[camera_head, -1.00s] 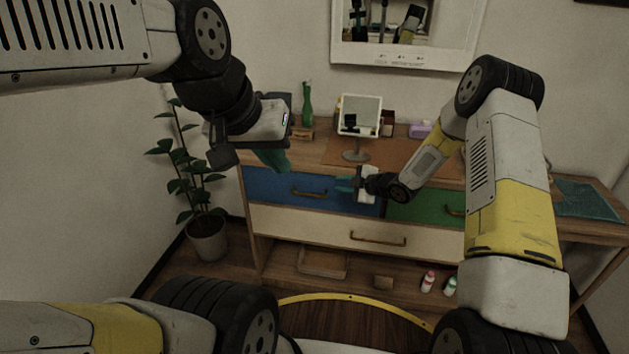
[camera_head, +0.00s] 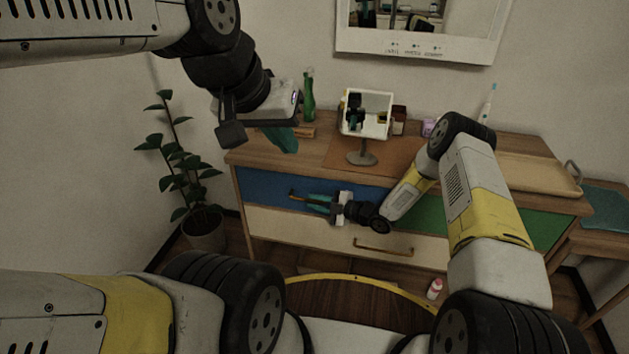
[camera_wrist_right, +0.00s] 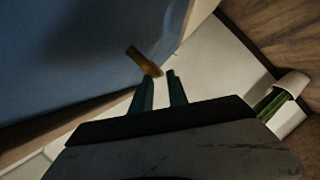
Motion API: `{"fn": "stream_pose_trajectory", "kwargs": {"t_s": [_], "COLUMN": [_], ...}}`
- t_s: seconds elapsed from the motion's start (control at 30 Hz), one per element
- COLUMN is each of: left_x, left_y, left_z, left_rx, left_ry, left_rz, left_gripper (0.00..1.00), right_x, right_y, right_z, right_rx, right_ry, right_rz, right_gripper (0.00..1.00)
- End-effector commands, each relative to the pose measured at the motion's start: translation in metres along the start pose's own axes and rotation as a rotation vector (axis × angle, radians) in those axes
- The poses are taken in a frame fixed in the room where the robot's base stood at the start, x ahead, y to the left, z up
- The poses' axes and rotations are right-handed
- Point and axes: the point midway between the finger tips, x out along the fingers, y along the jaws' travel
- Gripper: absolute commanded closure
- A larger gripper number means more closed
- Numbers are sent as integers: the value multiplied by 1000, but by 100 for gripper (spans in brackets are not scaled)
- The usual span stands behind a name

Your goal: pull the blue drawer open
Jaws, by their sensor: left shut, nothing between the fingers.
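The blue drawer (camera_head: 262,184) is at the upper left of the dresser, its front looking flush with the dresser. Its brass handle (camera_head: 293,195) is partly hidden by my right gripper (camera_head: 311,202). That gripper's teal fingers lie in front of the blue drawer, pointing left at the handle. In the right wrist view the fingers (camera_wrist_right: 160,77) are apart, with the near end of the handle (camera_wrist_right: 143,60) at their tips; firm contact cannot be made out. The blue front (camera_wrist_right: 75,50) fills the left there. My left gripper (camera_head: 288,143) is shut and empty above the dresser's left end.
A round mirror stand (camera_head: 362,153), a green bottle (camera_head: 308,95) and a tray (camera_head: 535,172) stand on the dresser top. A cream drawer (camera_head: 325,233) is below the blue one, a green drawer (camera_head: 428,215) to its right. A potted plant (camera_head: 203,228) stands at left.

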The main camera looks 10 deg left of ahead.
Motion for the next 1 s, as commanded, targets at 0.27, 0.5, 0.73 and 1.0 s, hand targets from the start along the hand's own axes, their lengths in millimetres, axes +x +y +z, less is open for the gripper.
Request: {"fn": "stream_pose_trajectory", "kwargs": {"t_s": [0.27,0.5,0.73,1.0], "left_x": [0,0,0,0], "left_y": [0,0,0,0], "left_z": [0,0,0,0], "left_rx": [0,0,0,0], "left_ry": [0,-1,-1,-1], "left_rz": [0,0,0,0], "left_gripper": [100,100,100,100], "right_x": [40,47,47,47], "right_y": [0,0,0,0], "right_z": [0,0,0,0], "right_rx": [0,1,1,0], "right_ry": [0,-1,-1,-1], "right_rz": [-1,0,-1,-1], "right_gripper": [80,80,98,100]}}
